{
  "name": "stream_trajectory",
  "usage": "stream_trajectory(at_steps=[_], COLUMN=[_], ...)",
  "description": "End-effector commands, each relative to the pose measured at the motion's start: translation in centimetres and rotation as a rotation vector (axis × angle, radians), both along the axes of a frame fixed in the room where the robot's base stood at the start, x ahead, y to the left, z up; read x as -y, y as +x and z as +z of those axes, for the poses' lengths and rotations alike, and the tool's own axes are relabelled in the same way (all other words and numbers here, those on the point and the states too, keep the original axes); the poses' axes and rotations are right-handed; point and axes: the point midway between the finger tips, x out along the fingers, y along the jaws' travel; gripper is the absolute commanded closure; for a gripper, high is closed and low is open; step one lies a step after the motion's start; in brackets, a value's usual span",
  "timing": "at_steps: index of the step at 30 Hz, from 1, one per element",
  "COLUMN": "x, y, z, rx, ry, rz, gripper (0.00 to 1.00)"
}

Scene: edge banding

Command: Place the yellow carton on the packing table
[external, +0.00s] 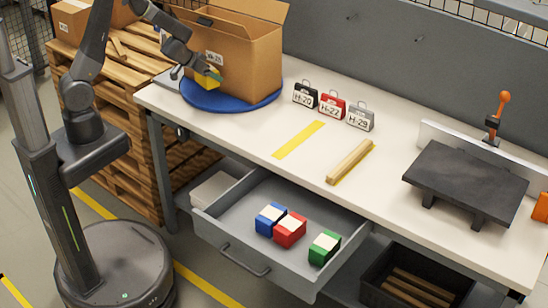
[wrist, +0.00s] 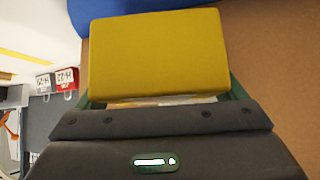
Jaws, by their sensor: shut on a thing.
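The yellow carton (external: 208,80) is held in my gripper (external: 205,75) at the front left of the large open cardboard box. In the wrist view the carton (wrist: 158,52) fills the space between the green fingers, with the box's brown side behind it. My gripper is shut on it. The packing table (external: 300,150) has a pale top. The carton is over the blue round turntable (external: 200,98); I cannot tell whether it touches the turntable or the box.
The cardboard box (external: 240,65) stands on the turntable. Black, red and grey tags (external: 332,105) stand behind a yellow strip (external: 299,139) and a wooden bar (external: 350,162). An open drawer (external: 240,190) holds blue, red and green cartons.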

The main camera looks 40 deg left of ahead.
Motion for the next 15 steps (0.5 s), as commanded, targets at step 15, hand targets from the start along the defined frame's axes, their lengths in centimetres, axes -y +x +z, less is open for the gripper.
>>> stream_trajectory(at_steps=[15], x=[17.9], y=[-3.6], z=[-3.7], rx=[-0.001], ry=[-0.001], rz=[-0.253], gripper=[0.39])
